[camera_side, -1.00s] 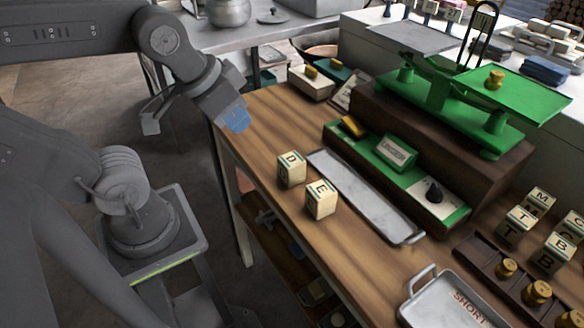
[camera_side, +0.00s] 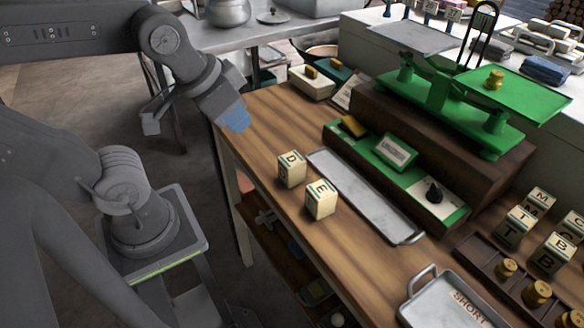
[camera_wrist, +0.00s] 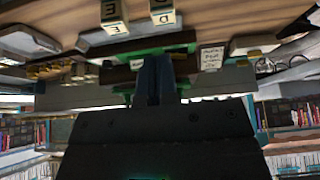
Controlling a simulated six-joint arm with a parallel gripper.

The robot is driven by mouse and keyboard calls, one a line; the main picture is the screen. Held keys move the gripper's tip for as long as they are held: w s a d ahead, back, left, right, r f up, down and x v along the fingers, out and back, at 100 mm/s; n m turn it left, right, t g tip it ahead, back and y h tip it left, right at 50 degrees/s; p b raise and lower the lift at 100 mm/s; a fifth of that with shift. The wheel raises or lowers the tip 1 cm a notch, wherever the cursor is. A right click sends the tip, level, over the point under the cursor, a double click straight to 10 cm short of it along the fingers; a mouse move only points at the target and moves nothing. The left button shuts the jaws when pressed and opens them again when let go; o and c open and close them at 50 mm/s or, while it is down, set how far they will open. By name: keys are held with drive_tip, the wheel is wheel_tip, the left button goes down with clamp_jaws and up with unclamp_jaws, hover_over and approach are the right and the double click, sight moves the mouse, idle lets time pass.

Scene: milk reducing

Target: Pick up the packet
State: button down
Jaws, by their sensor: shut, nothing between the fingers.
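Two cream packets stand upright on the wooden table in the side view: one marked D (camera_side: 291,169) and one marked E (camera_side: 321,200), nearer the front edge. They also show at the top of the wrist view, the D packet (camera_wrist: 161,14) and the E packet (camera_wrist: 112,16). My gripper (camera_side: 236,121) has blue fingertips and hangs over the table's left end, to the upper left of the D packet and apart from it. In the wrist view its blue fingers (camera_wrist: 156,80) are together with nothing held.
A metal tray (camera_side: 352,182) lies right of the packets. Behind it are a green-topped box (camera_side: 397,150) and a green balance scale (camera_side: 440,90). Several more lettered packets (camera_side: 520,222) stand at the right. A tray labelled SHORT (camera_side: 425,312) is at the front.

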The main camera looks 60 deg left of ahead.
drive_tip(key=shift+c, duration=2.1)
unclamp_jaws()
drive_tip(key=n+g+h, duration=0.6)
drive_tip(key=n, duration=1.2)
approach(290, 157)
drive_tip(key=x, duration=1.1)
drive_tip(key=shift+d+f, duration=0.15)
drive_tip(key=shift+f, duration=0.15)
